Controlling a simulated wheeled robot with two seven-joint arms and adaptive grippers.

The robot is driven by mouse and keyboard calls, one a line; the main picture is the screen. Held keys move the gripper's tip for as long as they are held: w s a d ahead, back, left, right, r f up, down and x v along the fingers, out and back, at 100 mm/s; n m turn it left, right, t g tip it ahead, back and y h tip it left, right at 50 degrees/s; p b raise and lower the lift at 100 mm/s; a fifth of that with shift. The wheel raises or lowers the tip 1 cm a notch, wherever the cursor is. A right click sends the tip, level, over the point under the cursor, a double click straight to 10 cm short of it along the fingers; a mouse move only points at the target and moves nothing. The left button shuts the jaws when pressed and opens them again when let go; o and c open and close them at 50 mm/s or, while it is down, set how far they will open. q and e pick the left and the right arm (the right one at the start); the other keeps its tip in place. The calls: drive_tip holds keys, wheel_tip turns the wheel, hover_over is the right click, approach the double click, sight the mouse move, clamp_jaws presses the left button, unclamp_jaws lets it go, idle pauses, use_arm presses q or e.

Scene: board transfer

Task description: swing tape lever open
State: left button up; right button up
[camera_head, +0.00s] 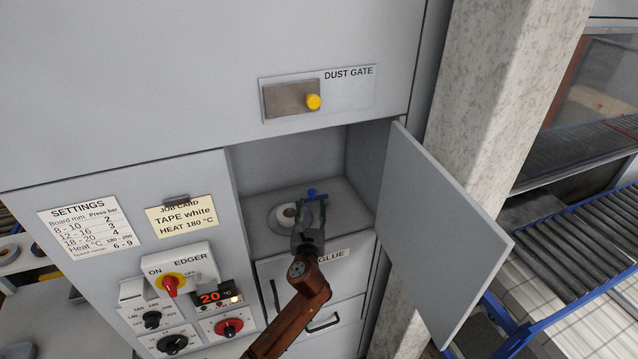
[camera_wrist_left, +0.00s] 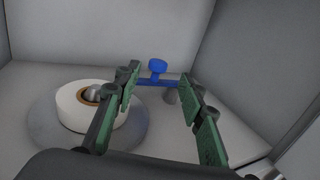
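The blue tape lever (camera_head: 312,194) is inside the open compartment, and its upright knob and bar show in the left wrist view (camera_wrist_left: 157,68). The white tape roll (camera_wrist_left: 84,105) sits on a grey disc to the left of the lever; it shows partly in the head view (camera_head: 288,214). My left gripper (camera_head: 309,210) reaches into the compartment with its green-padded fingers (camera_wrist_left: 161,90) spread and nothing held between them. The lever bar lies at or just beyond the fingertips; I cannot tell whether they touch it. My right gripper is in neither view.
The compartment door (camera_head: 440,235) stands open on the right. The dust gate (camera_head: 291,98) with a yellow knob is above, the glue drawer (camera_head: 335,275) below. Edger switches (camera_head: 171,284) and dials are at the lower left. A concrete pillar (camera_head: 490,110) stands behind the door.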

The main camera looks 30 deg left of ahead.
sight(312, 195)
use_arm(q)
drive_tip(key=shift+w+a, duration=0.3)
drive_tip(key=p+x, duration=0.1)
drive_tip(key=x, duration=0.6)
drive_tip(key=shift+f, duration=0.15)
clamp_jaws()
